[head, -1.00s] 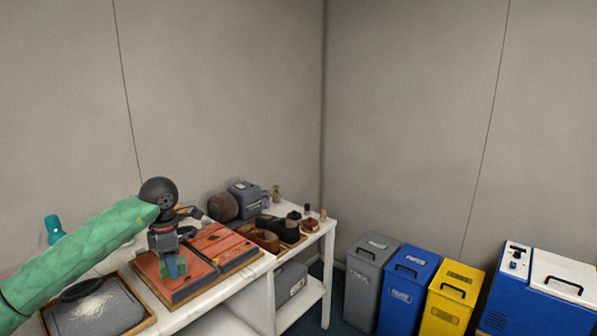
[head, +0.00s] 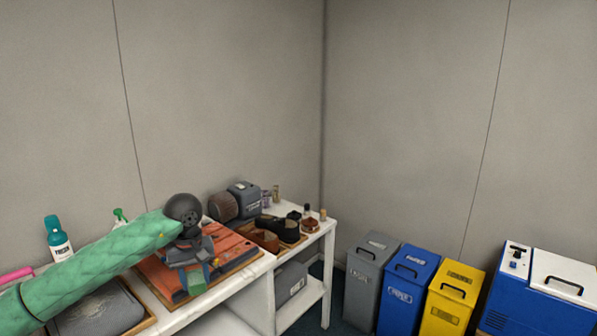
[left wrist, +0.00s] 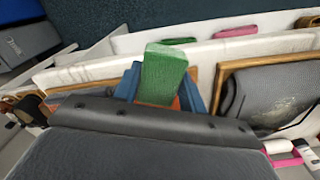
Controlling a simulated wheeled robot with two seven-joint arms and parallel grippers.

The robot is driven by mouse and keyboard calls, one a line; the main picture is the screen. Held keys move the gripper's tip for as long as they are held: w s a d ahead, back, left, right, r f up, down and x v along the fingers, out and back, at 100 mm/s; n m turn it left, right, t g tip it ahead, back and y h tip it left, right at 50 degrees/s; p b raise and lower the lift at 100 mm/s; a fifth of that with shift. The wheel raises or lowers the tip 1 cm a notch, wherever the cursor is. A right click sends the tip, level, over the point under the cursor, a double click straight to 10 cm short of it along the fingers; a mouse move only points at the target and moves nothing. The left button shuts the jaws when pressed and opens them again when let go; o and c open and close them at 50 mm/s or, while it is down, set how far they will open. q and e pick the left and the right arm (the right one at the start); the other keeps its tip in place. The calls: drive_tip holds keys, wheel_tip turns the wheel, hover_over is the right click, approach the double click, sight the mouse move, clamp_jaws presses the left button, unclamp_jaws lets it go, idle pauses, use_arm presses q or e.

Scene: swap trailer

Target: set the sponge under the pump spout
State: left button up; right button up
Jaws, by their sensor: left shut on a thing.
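My left gripper (head: 195,272) is shut on a green sponge (left wrist: 163,75), held between its blue fingers in the left wrist view. The green of the sponge shows small below the gripper in the head view (head: 197,281). The gripper is above the orange-red boards on the white table; I cannot tell how high. I cannot make out a pump spout in either view. My right gripper is not in view.
A teal bottle (head: 58,239) and a green-topped bottle (head: 120,215) stand behind my left arm. Shoes (head: 276,230) and a grey machine (head: 244,195) occupy the table's right end. Bins (head: 410,274) stand on the floor beyond.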

use_arm(q)
drive_tip(key=s+d+f+m, duration=0.2)
drive_tip(key=s+d+f, duration=0.1)
drive_tip(key=s+f, duration=0.3)
drive_tip(key=s+d+f+m, duration=0.3)
drive_tip(key=s+f, duration=0.2)
drive_tip(key=f, duration=0.3)
drive_tip(key=shift+s+f, duration=0.15)
drive_tip(key=shift+s, duration=0.2)
drive_tip(key=shift+a, duration=0.1)
